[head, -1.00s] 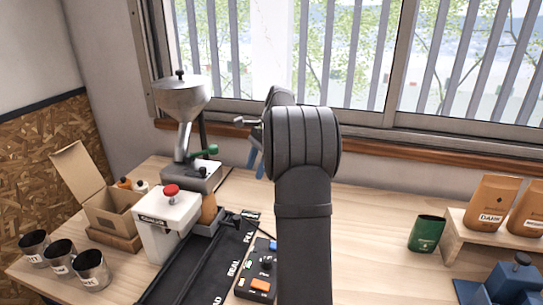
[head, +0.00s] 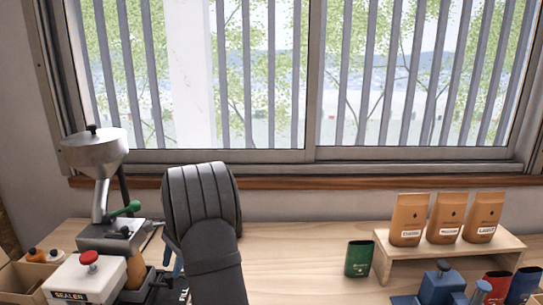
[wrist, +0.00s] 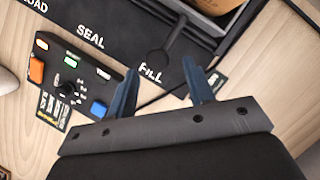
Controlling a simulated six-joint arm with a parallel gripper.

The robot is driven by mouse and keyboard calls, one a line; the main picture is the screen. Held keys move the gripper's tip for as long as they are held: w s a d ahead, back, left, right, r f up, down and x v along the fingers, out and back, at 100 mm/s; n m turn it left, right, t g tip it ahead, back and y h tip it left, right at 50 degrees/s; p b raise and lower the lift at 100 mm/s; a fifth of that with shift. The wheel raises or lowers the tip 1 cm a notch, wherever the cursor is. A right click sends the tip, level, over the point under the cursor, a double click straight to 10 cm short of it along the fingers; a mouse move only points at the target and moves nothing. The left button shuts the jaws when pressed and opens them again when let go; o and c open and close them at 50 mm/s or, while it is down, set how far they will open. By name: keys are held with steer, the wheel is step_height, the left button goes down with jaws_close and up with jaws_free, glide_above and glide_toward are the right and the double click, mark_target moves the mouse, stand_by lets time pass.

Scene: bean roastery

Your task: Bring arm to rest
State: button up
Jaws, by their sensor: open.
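My arm rises in the lower middle of the head view, its thick dark joint between the grinder and the clear bench. My gripper shows in the wrist view (wrist: 160,68) with its two blue fingers apart and nothing between them. It is above the bench by the black mat (wrist: 125,45) and the control box (wrist: 75,80) with orange and blue buttons. In the head view most of the gripper is hidden behind my arm; only a bit of blue finger shows.
A grinder with a metal hopper (head: 95,150) and a white sealer (head: 85,280) stand left. A green bag (head: 359,258) stands beside a wooden riser (head: 455,252) with three brown bags. Blue equipment (head: 440,285) is at front right. Bare bench (head: 290,250) lies between.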

mark_target(169, 276)
steer(key=shift+x, duration=1.35)
steer(key=v, duration=1.8)
steer(key=x, duration=1.8)
steer(key=shift+s, duration=0.4)
steer(key=s, duration=2.5)
steer(key=shift+s, duration=0.25)
